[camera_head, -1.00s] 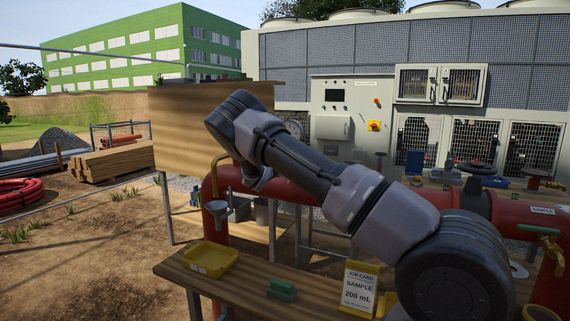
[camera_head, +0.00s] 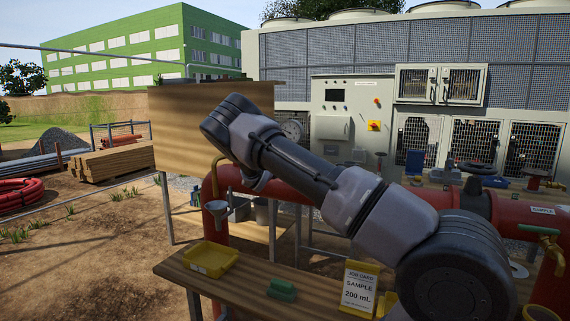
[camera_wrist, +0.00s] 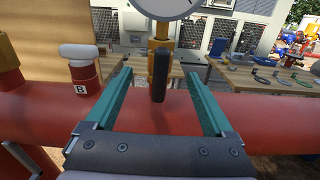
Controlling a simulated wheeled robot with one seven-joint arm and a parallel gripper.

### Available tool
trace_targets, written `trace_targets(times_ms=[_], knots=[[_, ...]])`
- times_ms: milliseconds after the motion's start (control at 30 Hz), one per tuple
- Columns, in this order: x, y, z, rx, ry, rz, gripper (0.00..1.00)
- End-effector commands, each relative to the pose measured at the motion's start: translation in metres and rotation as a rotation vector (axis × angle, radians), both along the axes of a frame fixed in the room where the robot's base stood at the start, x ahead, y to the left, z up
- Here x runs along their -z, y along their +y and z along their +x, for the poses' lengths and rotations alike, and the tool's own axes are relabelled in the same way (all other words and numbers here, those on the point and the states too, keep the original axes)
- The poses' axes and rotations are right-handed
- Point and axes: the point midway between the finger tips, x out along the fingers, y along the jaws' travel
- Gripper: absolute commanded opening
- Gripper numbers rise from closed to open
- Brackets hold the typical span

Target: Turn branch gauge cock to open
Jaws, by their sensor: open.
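The branch gauge cock (camera_wrist: 158,45) has a brass body below a round dial gauge (camera_wrist: 165,8) and above the red pipe (camera_wrist: 262,118). Its black lever (camera_wrist: 160,76) hangs straight down. In the wrist view, my gripper (camera_wrist: 158,82) is open, its two teal fingers on either side of the lever with a gap at each. I cannot tell whether the lever is within the fingers' reach or just beyond the tips.
A white-capped red stub marked B (camera_wrist: 82,75) stands on the pipe close to my left finger. A wooden board (camera_head: 205,125) stands behind. The front bench holds a yellow tray (camera_head: 210,259), a green object (camera_head: 281,290) and a job card (camera_head: 359,288).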

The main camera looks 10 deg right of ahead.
Motion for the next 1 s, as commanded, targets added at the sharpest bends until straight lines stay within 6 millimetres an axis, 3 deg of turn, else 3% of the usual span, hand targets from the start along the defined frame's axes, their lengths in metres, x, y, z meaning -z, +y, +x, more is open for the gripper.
trace_targets(times_ms=[533,1000], knots=[[0.0,0.037,-0.05,-0.001,-0.001,0.001,0.87],[0.0,0.042,-0.056,-0.001,-0.001,0.001,0.87]])
